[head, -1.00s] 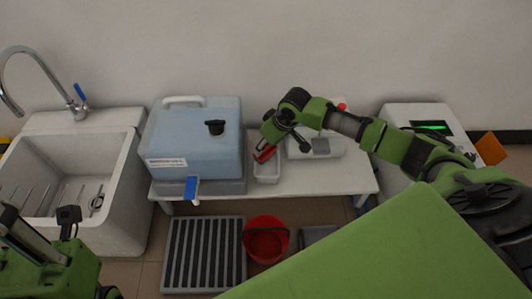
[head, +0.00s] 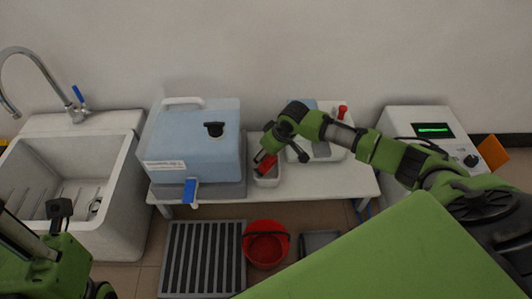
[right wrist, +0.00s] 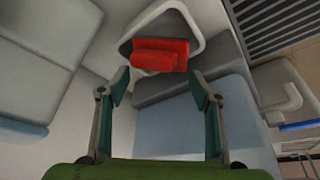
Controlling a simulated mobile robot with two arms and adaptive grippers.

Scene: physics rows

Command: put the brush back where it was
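The brush (head: 267,164) shows as a red block with a rounded front edge. It lies in the small white tray (head: 267,181) on the bench, partly hidden by my right gripper in the head view. In the right wrist view the brush (right wrist: 160,55) sits inside the white tray (right wrist: 196,22), just beyond the fingertips. My right gripper (right wrist: 160,90) is open, its fingers spread apart with nothing between them; in the head view the gripper (head: 262,153) is just above the tray. My left wrist is at the lower left; its gripper is out of frame.
A blue water container (head: 195,140) with a tap stands left of the tray, a white scale-like device (head: 330,150) right of it. A sink (head: 70,165) is at far left. A red bucket (head: 266,250) and slatted grate (head: 203,260) are below the bench front.

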